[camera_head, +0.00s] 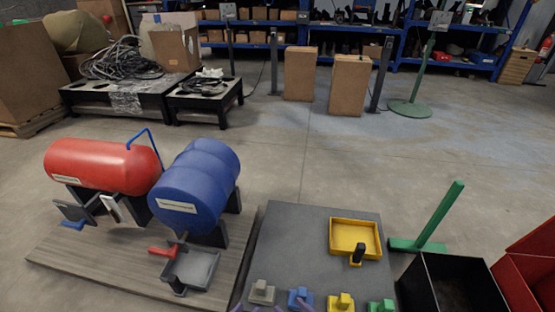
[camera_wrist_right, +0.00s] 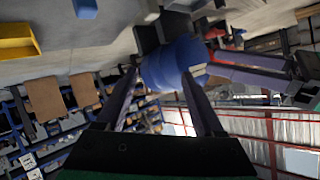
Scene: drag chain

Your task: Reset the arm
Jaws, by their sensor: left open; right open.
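My right gripper (camera_wrist_right: 163,88) is open in the right wrist view, with two dark fingers spread apart and nothing held between them. The blue tank (camera_wrist_right: 172,66) shows beyond these fingers, apart from them. In the head view, only small purple tips show at the bottom edge, near the grey board. The left pair of tips there appears to be my left gripper (camera_head: 247,308), open and holding nothing visible. Most of both arms is out of the head view.
A red tank (camera_head: 100,165) and the blue tank (camera_head: 196,187) stand on a wooden board (camera_head: 105,270) at left. A grey board (camera_head: 290,240) carries a yellow tray (camera_head: 355,254) and several small coloured blocks. A black bin (camera_head: 452,285) and green stand (camera_head: 433,225) are at right.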

